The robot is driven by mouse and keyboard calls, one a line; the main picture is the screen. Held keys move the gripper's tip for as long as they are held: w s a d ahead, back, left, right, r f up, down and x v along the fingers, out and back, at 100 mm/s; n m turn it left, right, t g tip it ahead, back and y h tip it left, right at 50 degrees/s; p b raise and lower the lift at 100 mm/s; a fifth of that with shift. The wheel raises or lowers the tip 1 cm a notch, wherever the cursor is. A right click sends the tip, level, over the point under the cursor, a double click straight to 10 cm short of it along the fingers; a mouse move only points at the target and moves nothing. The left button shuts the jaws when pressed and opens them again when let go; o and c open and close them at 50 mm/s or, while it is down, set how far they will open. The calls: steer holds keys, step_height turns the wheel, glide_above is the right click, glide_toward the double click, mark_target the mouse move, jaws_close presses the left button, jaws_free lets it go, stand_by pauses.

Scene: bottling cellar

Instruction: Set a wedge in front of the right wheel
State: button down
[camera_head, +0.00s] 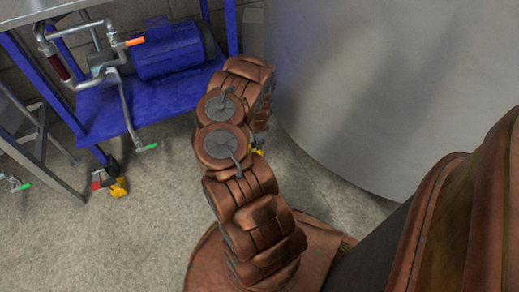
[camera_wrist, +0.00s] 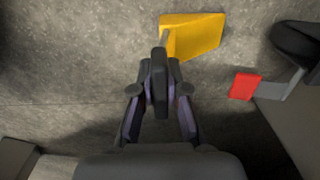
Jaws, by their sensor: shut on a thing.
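My gripper (camera_wrist: 160,66) is shut on a thin grey handle of a yellow wedge (camera_wrist: 200,37) in the wrist view. A black caster wheel (camera_wrist: 297,42) with a red pedal (camera_wrist: 243,87) is to the right of the wedge, with bare floor between them. I cannot tell whether the wedge touches the floor. In the head view my arm hides most of the gripper, and only a bit of the yellow wedge (camera_head: 257,151) shows. The cart's right wheel is hidden there behind my arm. Another yellow wedge (camera_head: 119,187) lies against the left wheel (camera_head: 111,166).
The blue cart (camera_head: 105,112) carries a blue motor (camera_head: 168,52) and pipework. A large pale tank (camera_head: 390,90) stands close to the right of my arm. A grey metal table (camera_head: 25,70) is at the left. The floor (camera_head: 150,240) at the front left is clear.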

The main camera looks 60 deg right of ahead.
steer(key=shift+w+d+f+b, duration=0.3)
steer(key=shift+w+d+b, duration=0.4)
steer(key=shift+b, duration=0.65)
steer(key=shift+w+d+f+b, duration=0.25)
steer(key=shift+w+d+b, duration=0.15)
steer(key=shift+w+b, duration=0.7)
steer(key=shift+w+d+b, duration=0.85)
steer(key=shift+w+b, duration=0.1)
steer(key=shift+w, duration=0.2)
steer(key=shift+w+d+b, duration=0.8)
steer(key=shift+w+b, duration=0.15)
steer(key=shift+w, duration=0.15)
steer(key=c, duration=1.1)
jaws_free()
step_height(320, 180, up, 12)
steer(key=shift+s, duration=0.15)
steer(key=shift+a, duration=0.15)
